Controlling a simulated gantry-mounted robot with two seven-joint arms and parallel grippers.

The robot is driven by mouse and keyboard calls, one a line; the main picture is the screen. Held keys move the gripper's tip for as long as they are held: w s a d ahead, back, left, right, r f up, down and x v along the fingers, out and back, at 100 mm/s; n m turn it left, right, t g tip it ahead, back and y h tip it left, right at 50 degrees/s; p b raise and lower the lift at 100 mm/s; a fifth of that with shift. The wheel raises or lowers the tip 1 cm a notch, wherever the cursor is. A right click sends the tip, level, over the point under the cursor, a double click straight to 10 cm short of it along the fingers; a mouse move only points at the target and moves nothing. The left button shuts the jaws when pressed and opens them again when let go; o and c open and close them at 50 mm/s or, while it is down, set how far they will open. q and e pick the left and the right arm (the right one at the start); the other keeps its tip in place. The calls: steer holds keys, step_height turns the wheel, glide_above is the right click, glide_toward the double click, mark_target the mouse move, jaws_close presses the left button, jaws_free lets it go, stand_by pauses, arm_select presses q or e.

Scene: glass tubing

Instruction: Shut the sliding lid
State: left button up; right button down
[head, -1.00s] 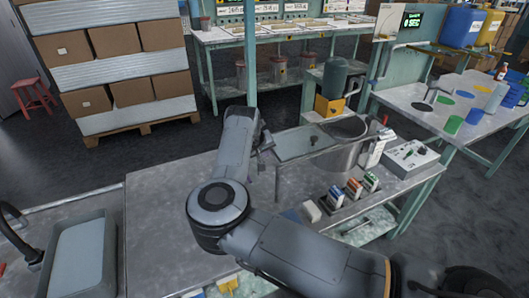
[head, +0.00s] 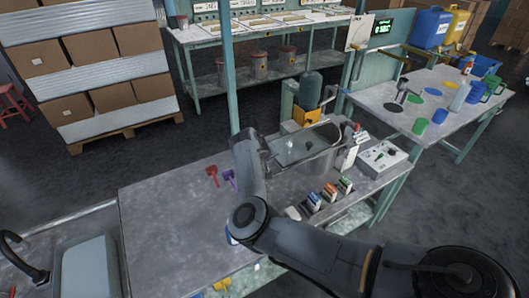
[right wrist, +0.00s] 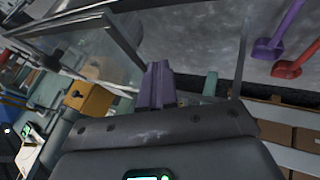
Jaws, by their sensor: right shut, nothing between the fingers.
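The sliding lid (head: 293,146) is a clear glass plate with a small dark knob. In the head view it overlaps the left part of the round metal vat (head: 318,168) and sticks out past its left side. The vat's right part shows uncovered. My right gripper (head: 271,157) is at the lid's left end, shut and empty; I cannot tell whether it touches the lid. In the right wrist view the right gripper's closed fingers (right wrist: 157,75) point toward the glass (right wrist: 95,50). My left gripper is not in view.
A red scoop (head: 212,175) and a purple scoop (head: 229,178) lie on the table left of my right arm. Coloured cartons (head: 330,193) stand in front of the vat. A control box (head: 382,159) is at right. The table's left part is clear.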

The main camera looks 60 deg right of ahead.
mark_target(300, 147)
steer(key=s+d+p, duration=0.1)
steer(key=d, duration=0.1)
steer(key=s+d+p, duration=0.1)
steer(key=d, duration=0.1)
steer(key=s+d+p, duration=0.1)
steer(key=d, duration=0.1)
steer(key=shift+s+d+r, duration=0.15)
steer(key=shift+s+d, duration=0.05)
steer(key=shift+s, duration=0.2)
steer(key=s+d, duration=0.1)
steer(key=d, duration=0.1)
steer(key=s+d, duration=0.1)
steer(key=d, duration=0.1)
steer(key=s+d, duration=0.1)
steer(key=d, duration=0.2)
steer(key=shift+s+d+f+p, duration=0.1)
steer(key=shift+s+f+p, duration=0.1)
steer(key=shift+s+p, duration=0.2)
